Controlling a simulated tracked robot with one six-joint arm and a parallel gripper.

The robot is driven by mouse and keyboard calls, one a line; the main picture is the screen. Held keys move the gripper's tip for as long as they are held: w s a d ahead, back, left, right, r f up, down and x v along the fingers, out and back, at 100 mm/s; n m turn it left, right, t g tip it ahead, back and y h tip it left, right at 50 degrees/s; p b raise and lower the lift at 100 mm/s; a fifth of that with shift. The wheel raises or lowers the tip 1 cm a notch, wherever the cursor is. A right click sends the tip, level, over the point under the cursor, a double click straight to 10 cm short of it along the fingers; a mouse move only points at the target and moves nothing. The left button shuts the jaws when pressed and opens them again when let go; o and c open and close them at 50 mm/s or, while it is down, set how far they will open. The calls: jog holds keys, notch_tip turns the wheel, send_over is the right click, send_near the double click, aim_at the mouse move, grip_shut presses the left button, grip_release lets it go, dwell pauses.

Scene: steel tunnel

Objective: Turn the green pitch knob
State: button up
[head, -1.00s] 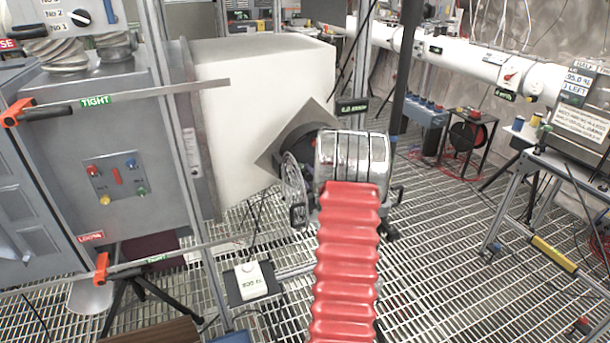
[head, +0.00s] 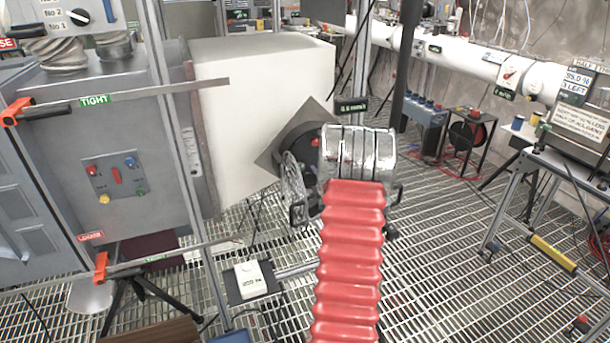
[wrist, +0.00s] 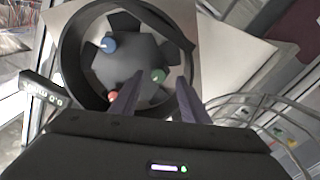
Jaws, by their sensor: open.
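In the head view, the tilted plate (head: 268,162) and part of the ring show left of my chrome wrist, which hides the fingers and green knob.
A large white block (head: 250,90) stands behind the plate. A grey cabinet with a small button panel (head: 115,175) is at left. A white box (head: 250,278) stands low below my wrist. Open grating floor (head: 440,240) lies to the right, before a black-framed stand (head: 468,140).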

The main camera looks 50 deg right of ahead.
jog(key=v, duration=0.9)
dwell(0.4)
